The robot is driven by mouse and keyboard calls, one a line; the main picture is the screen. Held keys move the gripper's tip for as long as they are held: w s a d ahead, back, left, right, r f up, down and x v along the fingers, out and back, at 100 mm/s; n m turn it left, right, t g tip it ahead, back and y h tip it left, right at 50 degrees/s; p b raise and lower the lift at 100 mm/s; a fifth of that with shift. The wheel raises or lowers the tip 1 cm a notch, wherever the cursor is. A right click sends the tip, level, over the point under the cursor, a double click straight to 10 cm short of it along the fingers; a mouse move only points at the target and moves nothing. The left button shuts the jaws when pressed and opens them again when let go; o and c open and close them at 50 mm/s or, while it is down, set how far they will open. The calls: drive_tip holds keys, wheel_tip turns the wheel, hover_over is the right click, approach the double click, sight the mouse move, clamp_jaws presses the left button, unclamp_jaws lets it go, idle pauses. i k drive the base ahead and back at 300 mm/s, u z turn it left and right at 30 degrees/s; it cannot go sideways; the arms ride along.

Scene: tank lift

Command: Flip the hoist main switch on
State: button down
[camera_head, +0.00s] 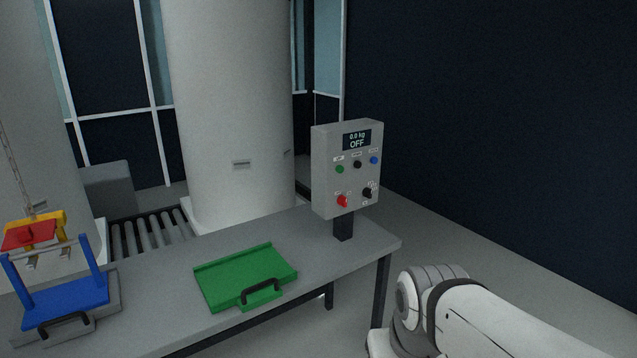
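A grey control box (320,172) stands on a short dark post at the right end of the table. Its small screen (357,139) reads "0.0 kg" and "OFF". Lower down sit a red switch (342,201) at left and a black knob (367,193) at right. Their labels are too small to read, so I cannot tell which is the main switch. My white arm shows at the lower right, apart from the box; my gripper is out of view.
A grey table (335,262) holds a green tray (245,275) with a black handle and a blue tray (66,298) with upright posts. A red and yellow hoist head (32,232) hangs above the blue tray. A roller conveyor (150,235) and large pale cylinders stand behind.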

sight(341, 200)
drive_tip(key=u, duration=0.15)
drive_tip(key=i, duration=1.35)
drive_tip(key=u, duration=0.2)
